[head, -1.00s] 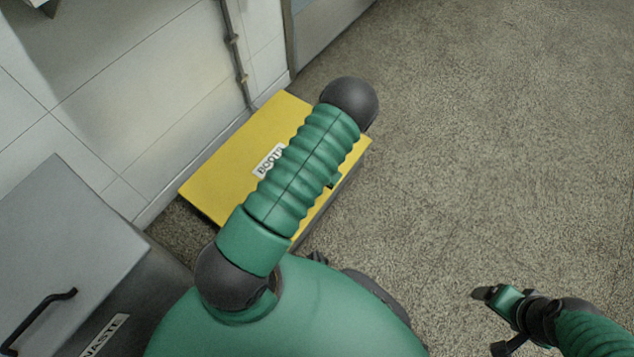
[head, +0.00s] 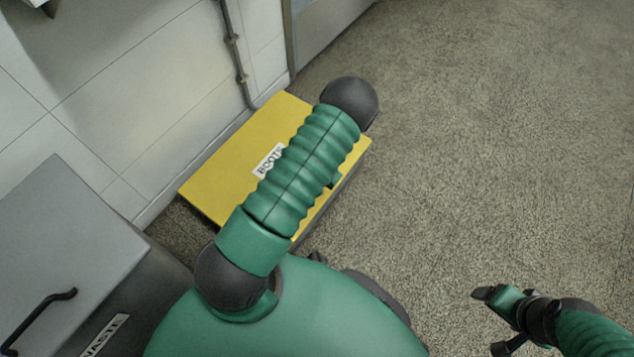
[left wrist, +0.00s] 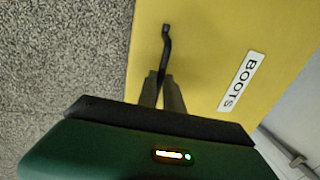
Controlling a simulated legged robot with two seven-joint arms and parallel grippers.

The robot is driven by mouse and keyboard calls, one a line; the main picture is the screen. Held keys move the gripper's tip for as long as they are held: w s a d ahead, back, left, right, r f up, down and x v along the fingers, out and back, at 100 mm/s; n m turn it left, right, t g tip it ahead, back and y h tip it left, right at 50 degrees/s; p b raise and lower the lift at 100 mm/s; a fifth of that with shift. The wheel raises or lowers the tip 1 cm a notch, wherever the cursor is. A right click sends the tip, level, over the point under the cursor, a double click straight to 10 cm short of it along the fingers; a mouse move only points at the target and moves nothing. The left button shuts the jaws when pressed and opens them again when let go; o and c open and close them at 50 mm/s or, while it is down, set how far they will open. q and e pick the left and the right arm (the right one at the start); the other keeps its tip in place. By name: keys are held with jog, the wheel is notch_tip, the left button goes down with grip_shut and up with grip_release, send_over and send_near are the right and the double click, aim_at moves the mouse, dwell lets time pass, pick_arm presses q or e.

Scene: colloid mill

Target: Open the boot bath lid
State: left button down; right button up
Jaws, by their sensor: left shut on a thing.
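The boot bath has a flat yellow lid (head: 225,170) with a white BOOTS label (head: 269,160). It sits on the floor against the wall, and the lid looks down on its dark box. In the left wrist view the yellow lid (left wrist: 205,50) shows close up with a thin black handle (left wrist: 166,40) near its edge. My left gripper (left wrist: 161,82) is shut on this handle. In the head view my left arm covers part of the lid and hides the left gripper and handle. My right gripper (head: 493,320) is open and empty above the floor at lower right.
A grey bin (head: 60,245) with a black handle and a WASTE label stands at the lower left. A tiled white wall (head: 120,80) with a pipe (head: 235,50) runs behind the boot bath. The speckled floor (head: 500,150) to the right is clear.

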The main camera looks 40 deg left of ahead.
pick_arm(q)
jog(key=shift+r, duration=0.1)
jog(key=a+r+h+p, duration=0.1)
jog(key=a+r+p, duration=0.3)
jog(key=r+p, duration=0.3)
jog(key=s+a+r+h+p, duration=0.1)
jog(key=a+r+p, duration=0.35)
jog(key=r, duration=0.45)
jog(key=a+r+h+p, duration=0.1)
jog(key=a+r+p, duration=0.3)
jog(key=r+p, duration=0.3)
jog(key=s+a+r+b, duration=0.1)
jog(key=a+r, duration=0.4)
jog(key=a, duration=0.6)
jog(key=s+a+r, duration=0.2)
jog(key=a+r, duration=0.3)
jog(key=a, duration=0.6)
jog(key=shift+r+b, duration=0.2)
jog(key=shift+b, duration=0.2)
jog(key=shift+s, duration=0.1)
